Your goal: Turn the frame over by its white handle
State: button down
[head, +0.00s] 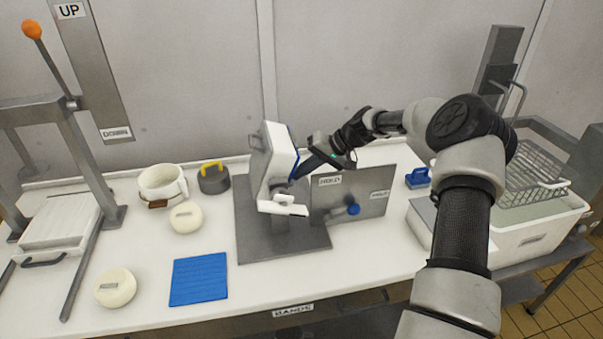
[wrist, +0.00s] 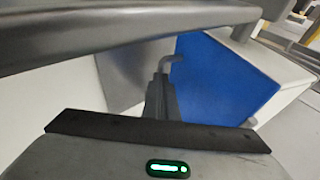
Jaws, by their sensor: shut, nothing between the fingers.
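The frame (head: 281,158) is a white, box-like piece standing tilted on a dark grey stand (head: 258,235). Its right side is blue, and this blue face (wrist: 235,80) fills the right of the wrist view. A white handle (head: 284,208) sticks out low at its front. My gripper (head: 298,172) is shut and empty, reaching in from the right close beside the blue face. In the wrist view its fingers (wrist: 162,98) point towards a small grey bent rod beside the blue face. Whether they touch anything is unclear.
A grey upright panel (head: 372,199) with labels and a blue knob (head: 353,209) stands right of the frame. A grey bar (wrist: 120,35) crosses the wrist view close by. A basin (head: 535,240) stands right.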

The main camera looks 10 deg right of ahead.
jog(key=shift+a+f+b, duration=0.3)
jog(key=shift+f+b, duration=0.15)
dwell(0.5)
